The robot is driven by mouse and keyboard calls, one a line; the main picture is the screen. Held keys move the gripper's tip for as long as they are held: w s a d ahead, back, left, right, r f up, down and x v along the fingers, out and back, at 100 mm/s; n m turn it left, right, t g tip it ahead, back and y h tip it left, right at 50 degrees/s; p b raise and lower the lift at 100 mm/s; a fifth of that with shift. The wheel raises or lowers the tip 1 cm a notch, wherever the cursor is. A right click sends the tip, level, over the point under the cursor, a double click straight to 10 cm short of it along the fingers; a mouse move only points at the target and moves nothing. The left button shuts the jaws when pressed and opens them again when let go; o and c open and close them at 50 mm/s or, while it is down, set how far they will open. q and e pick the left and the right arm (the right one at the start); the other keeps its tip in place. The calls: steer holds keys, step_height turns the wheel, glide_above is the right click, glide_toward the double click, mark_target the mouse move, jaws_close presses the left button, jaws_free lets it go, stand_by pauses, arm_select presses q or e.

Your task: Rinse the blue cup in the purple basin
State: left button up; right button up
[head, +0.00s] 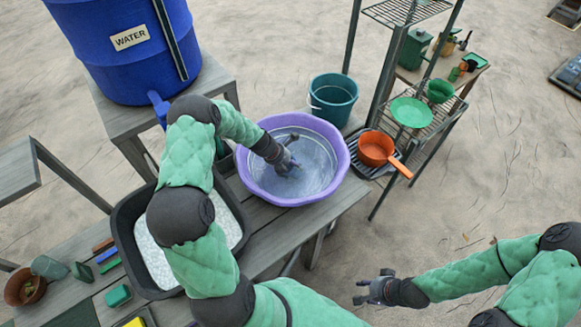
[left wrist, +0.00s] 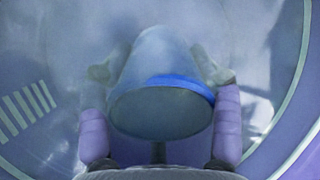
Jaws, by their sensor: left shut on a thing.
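The purple basin (head: 345,165) stands on the wooden table and holds cloudy water. My left gripper (head: 291,168) reaches down into it, low in the water. In the left wrist view, the left gripper (left wrist: 160,110) is shut on the cup (left wrist: 155,65), with a finger on each side. The cup looks pale and hazy, with a bright blue band near its rim, and appears tilted. In the head view I cannot make out the cup. My right gripper (head: 370,288) is empty, with its fingers apart, over the ground at the lower right.
A blue water barrel (head: 125,45) with a tap stands behind left. A black tray (head: 150,265) of white grains is left of the basin. A teal bucket (head: 333,98) stands behind it. A rack to the right holds an orange pan (head: 375,148) and green plate (head: 411,112).

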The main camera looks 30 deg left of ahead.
arm_select(q)
step_height(320, 180, up, 20)
steer(key=p, duration=2.1)
steer(key=shift+r, duration=0.15)
arm_select(e)
step_height(320, 180, up, 21)
steer(key=shift+r, duration=0.15)
